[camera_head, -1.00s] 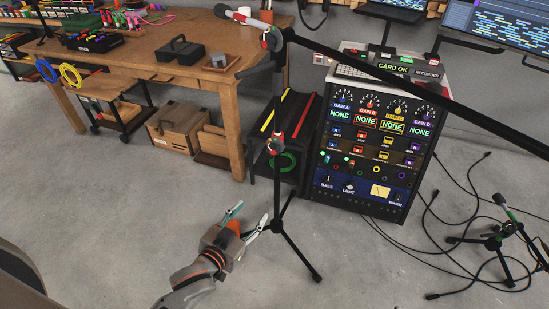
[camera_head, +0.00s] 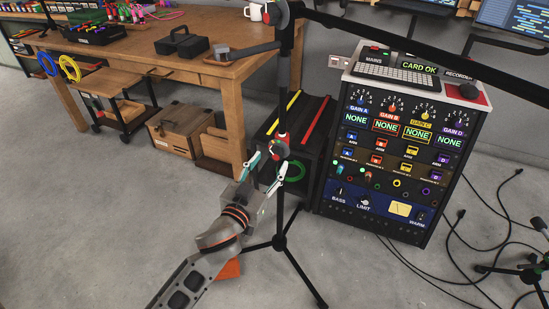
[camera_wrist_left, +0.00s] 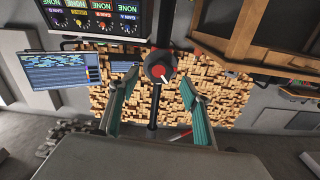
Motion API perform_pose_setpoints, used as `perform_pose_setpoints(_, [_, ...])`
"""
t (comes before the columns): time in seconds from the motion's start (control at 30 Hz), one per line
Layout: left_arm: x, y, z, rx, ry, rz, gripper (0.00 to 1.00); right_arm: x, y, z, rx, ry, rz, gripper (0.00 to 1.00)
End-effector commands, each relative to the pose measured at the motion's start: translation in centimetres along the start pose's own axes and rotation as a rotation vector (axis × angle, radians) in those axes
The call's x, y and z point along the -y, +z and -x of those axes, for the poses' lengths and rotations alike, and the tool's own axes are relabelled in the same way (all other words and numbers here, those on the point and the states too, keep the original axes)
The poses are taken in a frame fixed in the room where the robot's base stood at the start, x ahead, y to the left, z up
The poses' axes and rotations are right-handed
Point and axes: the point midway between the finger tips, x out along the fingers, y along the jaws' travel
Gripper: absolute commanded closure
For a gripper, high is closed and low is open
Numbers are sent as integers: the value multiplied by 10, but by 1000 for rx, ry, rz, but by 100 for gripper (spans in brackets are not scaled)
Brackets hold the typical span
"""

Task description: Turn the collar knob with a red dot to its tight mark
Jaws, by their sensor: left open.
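The collar knob (camera_head: 278,150) sits on the upright black pole of a microphone stand, with red and dark parts. In the left wrist view the knob (camera_wrist_left: 158,68) shows a round face with red on it and a pale pointer line; I cannot make out the tight mark. My left gripper (camera_head: 273,167) is open and empty, just below and in front of the knob. In the left wrist view its teal fingers (camera_wrist_left: 156,75) stand either side of the knob, apart from it. My right gripper is not in view.
A second knob (camera_head: 270,13) sits higher, where the black boom (camera_head: 420,48) crosses the pole. The stand's tripod legs (camera_head: 279,243) spread on the floor. A rack of audio gear (camera_head: 400,150) is to the right, and a wooden workbench (camera_head: 150,60) to the left.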

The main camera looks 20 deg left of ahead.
Motion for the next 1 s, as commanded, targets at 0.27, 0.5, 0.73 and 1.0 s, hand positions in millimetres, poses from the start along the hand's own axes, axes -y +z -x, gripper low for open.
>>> perform_pose_setpoints(0.27, [0,3,-31,3,0,-1,52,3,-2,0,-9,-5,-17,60])
perform_pose_setpoints(0.5, [0,2,-37,3,0,0,52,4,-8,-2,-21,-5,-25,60])
perform_pose_setpoints(0.73, [0,2,-37,2,0,0,68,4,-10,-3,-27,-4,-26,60])
perform_pose_setpoints(1.0, [0,1,-37,2,0,-2,91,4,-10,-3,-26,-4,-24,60])
